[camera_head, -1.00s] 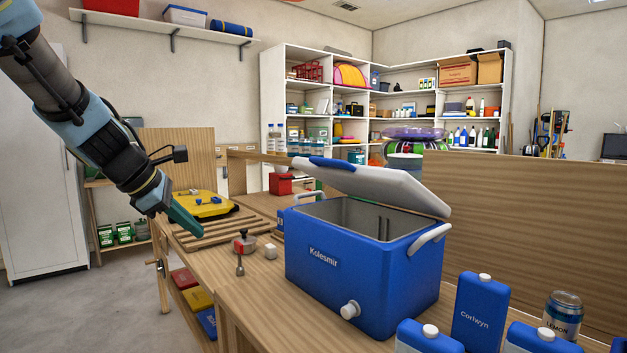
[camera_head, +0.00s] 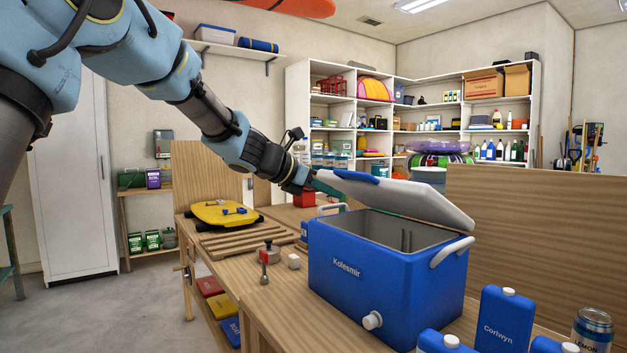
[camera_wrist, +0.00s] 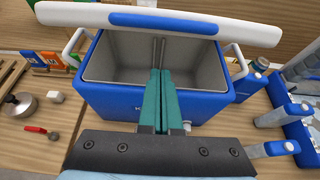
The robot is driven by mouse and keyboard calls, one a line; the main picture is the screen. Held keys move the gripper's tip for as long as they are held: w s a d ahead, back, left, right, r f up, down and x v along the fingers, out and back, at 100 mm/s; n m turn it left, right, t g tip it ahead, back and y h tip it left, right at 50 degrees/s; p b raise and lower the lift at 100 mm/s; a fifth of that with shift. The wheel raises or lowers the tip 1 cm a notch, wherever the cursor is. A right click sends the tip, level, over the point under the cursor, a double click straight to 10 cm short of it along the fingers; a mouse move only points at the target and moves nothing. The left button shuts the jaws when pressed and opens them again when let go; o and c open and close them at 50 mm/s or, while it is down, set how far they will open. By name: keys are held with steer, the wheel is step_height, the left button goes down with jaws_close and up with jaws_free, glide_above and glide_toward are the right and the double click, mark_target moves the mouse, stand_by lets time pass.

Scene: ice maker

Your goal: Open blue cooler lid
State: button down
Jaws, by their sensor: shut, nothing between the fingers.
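The blue cooler (camera_head: 385,270) stands on the wooden workbench, with a spigot low on its front. It also shows in the wrist view (camera_wrist: 100,104). Its white lid (camera_head: 410,195) is tilted up partway, and the grey inside shows beneath it. The lid (camera_wrist: 200,26) spans the top of the wrist view. My gripper (camera_head: 330,192) is at the left end of the lid in the head view, its fingertips partly hidden. In the wrist view the green fingers of my gripper (camera_wrist: 161,80) are together and empty, in front of the cooler opening. I cannot tell whether they touch the lid.
Blue ice packs (camera_head: 503,318) and a can (camera_head: 592,328) stand right of the cooler. A small red-topped tool (camera_head: 268,253) and a white cube (camera_head: 294,261) lie to its left. A wooden panel (camera_head: 545,240) rises behind it.

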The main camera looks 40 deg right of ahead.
steer(key=d+r, duration=0.1)
steer(key=d+r+p, duration=0.1)
steer(key=r, duration=0.1)
steer(key=shift+d+r, duration=0.1)
steer(key=shift+r, duration=0.05)
steer(key=shift+p, duration=0.3)
